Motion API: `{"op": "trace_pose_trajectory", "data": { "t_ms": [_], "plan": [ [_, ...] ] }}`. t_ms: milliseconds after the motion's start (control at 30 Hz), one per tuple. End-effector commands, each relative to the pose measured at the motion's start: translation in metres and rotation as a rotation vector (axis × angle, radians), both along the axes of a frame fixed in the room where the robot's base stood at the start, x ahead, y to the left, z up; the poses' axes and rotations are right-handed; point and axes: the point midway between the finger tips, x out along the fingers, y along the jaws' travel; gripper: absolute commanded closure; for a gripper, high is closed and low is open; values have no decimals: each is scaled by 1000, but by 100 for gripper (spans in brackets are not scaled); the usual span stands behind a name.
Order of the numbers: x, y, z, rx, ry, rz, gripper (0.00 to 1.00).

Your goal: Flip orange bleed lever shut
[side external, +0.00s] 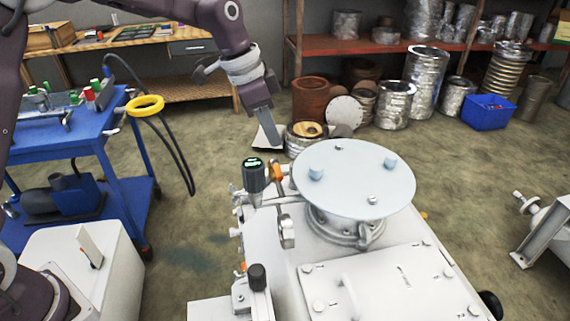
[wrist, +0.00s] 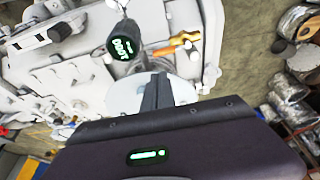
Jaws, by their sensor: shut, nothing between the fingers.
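The orange bleed lever (side external: 276,172) sits beside the dark gauge (side external: 254,175) with a green-lit display, at the left edge of the white vacuum machine (side external: 285,255). In the wrist view the lever (wrist: 170,47) lies roughly sideways, just right of the gauge (wrist: 121,45). Whether it is open or shut is unclear. My gripper (side external: 273,141) points down above and slightly behind the lever, apart from it. Its fingers are shut and empty. In the wrist view the fingertips (wrist: 158,76) show below the lever.
A round pale plate with knobs (side external: 355,178) stands close to the right of the lever. A black knob (side external: 257,277) rises at the front. A blue cart (side external: 85,140) stands at left. Metal cans and a blue bin (side external: 488,112) stand behind.

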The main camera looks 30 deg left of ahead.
Motion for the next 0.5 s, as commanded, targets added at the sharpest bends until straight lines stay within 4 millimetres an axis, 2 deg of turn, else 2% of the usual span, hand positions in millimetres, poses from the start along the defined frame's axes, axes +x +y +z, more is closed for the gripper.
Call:
{"op": "trace_pose_trajectory", "data": {
  "t_ms": [133, 400, 500],
  "plan": [
    [3, -4, -17, 1, 5, -1, 100],
    [14, -15, -69, 1, 6, 1, 100],
    [18, -19, -83, 1, 4, 0, 100]
  ]
}}
